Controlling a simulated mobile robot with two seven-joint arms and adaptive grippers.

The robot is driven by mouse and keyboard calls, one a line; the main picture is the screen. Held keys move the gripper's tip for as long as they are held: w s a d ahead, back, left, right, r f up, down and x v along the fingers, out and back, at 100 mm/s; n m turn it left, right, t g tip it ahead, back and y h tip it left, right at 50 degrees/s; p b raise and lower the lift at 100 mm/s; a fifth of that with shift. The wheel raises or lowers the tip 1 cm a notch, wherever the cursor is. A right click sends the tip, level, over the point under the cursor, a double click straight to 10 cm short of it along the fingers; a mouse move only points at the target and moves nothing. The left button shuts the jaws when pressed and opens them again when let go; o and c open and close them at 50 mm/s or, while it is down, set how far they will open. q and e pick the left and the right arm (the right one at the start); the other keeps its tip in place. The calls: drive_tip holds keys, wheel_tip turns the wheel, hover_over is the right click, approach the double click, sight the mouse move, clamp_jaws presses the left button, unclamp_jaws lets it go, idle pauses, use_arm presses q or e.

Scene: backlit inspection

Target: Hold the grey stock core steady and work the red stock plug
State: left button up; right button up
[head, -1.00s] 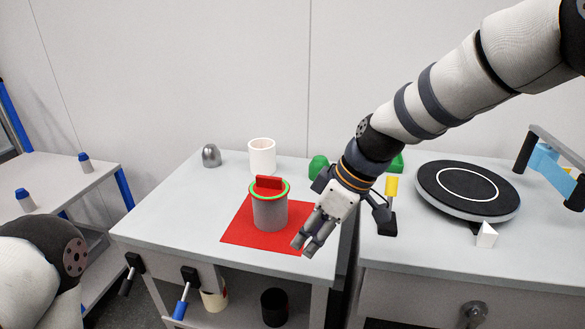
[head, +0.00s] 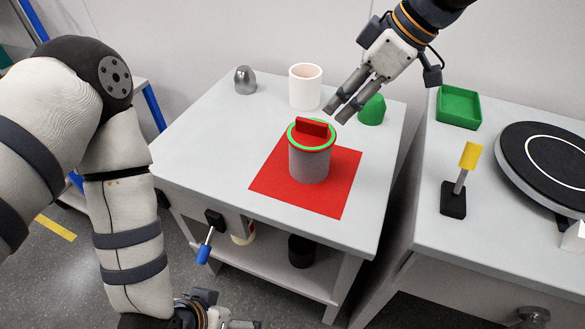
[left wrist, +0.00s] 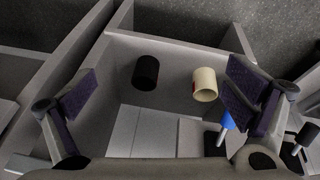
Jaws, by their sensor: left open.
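The grey stock core (head: 309,166) stands upright on a red mat (head: 337,192) on the left table. The red stock plug (head: 312,128), with a raised bar on top, sits at the core's top, with a bright green ring around it. Its depth inside the core is hidden. My right gripper (head: 337,112) is above and behind the plug, apart from it, with nothing visible between its fingers; their opening is unclear. My left gripper (head: 222,319) is low at the front, cut off by the frame edge. The left wrist view shows its fingers (left wrist: 160,97) apart and empty.
A white cup (head: 305,88), a grey dome (head: 245,81) and a green dome (head: 372,110) stand behind the mat. A blue-handled tool (head: 204,250) hangs at the table's front. Below are a black cylinder (left wrist: 146,72) and a cream cylinder (left wrist: 205,84). A gap separates the tables.

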use_arm(q)
drive_tip(key=w+d+r+m+t+h, duration=0.1)
drive_tip(key=w+d+r+t, duration=0.35)
drive_tip(key=w+r, duration=0.4)
drive_tip(key=m+t+h, duration=0.1)
drive_tip(key=t, duration=0.4)
approach(310, 156)
drive_tip(key=shift+g, duration=0.25)
drive_tip(key=w+f, duration=0.2)
drive_tip(key=f, duration=0.1)
drive_tip(key=shift+w+a+f, duration=0.25)
drive_tip(key=shift+w+a, duration=0.05)
drive_tip(key=shift+a, duration=0.1)
drive_tip(key=shift+w+d+r, duration=0.1)
drive_tip(key=shift+w+r, duration=0.1)
drive_tip(key=shift+w, duration=0.1)
drive_tip(key=x, duration=1.1)
drive_tip(key=shift+w+d+f, duration=0.15)
drive_tip(key=shift+w, duration=0.1)
drive_tip(key=shift+c, duration=0.6)
drive_tip(key=c, duration=1.2)
drive_tip(key=shift+c, duration=0.2)
drive_tip(key=shift+f, duration=0.1)
